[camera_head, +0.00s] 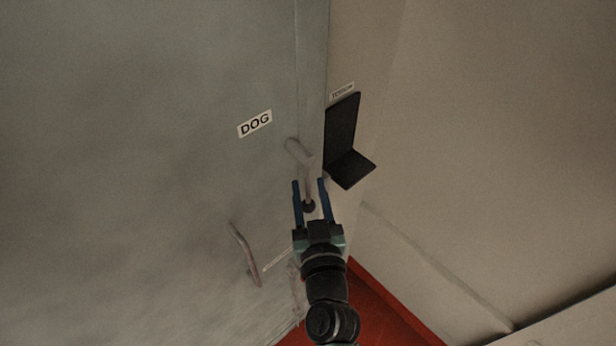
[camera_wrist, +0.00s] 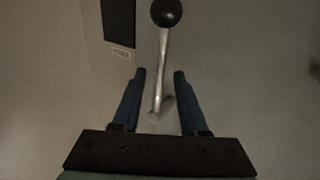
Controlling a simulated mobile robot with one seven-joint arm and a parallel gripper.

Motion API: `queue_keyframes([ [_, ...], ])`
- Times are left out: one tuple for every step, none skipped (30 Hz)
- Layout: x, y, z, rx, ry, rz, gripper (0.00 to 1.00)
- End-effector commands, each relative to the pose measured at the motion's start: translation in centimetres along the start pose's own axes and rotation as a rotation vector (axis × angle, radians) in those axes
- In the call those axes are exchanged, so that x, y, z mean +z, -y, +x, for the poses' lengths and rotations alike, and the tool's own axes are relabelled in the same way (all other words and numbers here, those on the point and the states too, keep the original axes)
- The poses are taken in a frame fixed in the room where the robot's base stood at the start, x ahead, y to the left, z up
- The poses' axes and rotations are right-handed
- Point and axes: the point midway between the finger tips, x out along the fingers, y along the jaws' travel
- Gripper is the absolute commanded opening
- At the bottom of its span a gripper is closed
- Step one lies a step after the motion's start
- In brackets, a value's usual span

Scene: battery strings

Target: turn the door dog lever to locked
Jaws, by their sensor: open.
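The door dog lever (camera_head: 308,181) is a light metal arm with a dark ball knob, mounted on the grey door (camera_head: 150,120) below the DOG label (camera_head: 255,123). In the head view it points down from its pivot. In the wrist view the lever (camera_wrist: 162,65) runs from its pivot up to the black knob (camera_wrist: 166,12). My gripper (camera_head: 309,182) is open, its two blue fingers on either side of the lever in the picture. In the wrist view the gripper (camera_wrist: 159,72) also spans the lever, with gaps on both sides. I cannot tell the depth between the fingers and the lever.
A black bracket (camera_head: 343,140) with a small label above it sticks out right of the lever, close to my gripper. A door handle (camera_head: 244,254) is at lower left. A plain wall (camera_head: 490,140) stands to the right, above a red floor (camera_head: 375,305).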

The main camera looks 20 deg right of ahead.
Motion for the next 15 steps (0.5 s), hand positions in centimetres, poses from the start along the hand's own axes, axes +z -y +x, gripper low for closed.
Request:
queue_keyframes([
  [-0.1,0.0,0.7,0.000,-0.002,0.001,0.43],
  [-0.1,0.0,0.9,0.000,0.000,0.000,0.43],
  [-0.1,0.0,1.3,0.000,-0.001,0.000,0.43],
  [-0.1,0.0,1.5,0.000,-0.001,0.000,0.43],
  [0.0,0.0,1.6,0.000,0.000,0.000,0.43],
  [0.0,0.0,1.8,0.000,0.000,0.000,0.43],
  [0.0,0.0,1.9,0.000,0.000,0.000,0.43],
  [0.0,0.0,2.0,0.000,0.000,0.000,0.43],
  [0.0,0.0,2.0,0.000,0.000,0.000,0.43],
  [0.0,0.0,2.0,0.000,0.000,0.000,0.43],
  [0.0,0.0,2.1,0.000,0.000,0.000,0.43],
  [0.0,0.0,2.0,0.000,0.000,0.000,0.43],
  [0.0,0.0,2.0,0.000,0.000,0.000,0.43],
  [0.0,0.0,2.0,0.000,0.000,0.000,0.43],
  [0.0,0.0,2.0,0.000,0.000,0.000,0.43],
])
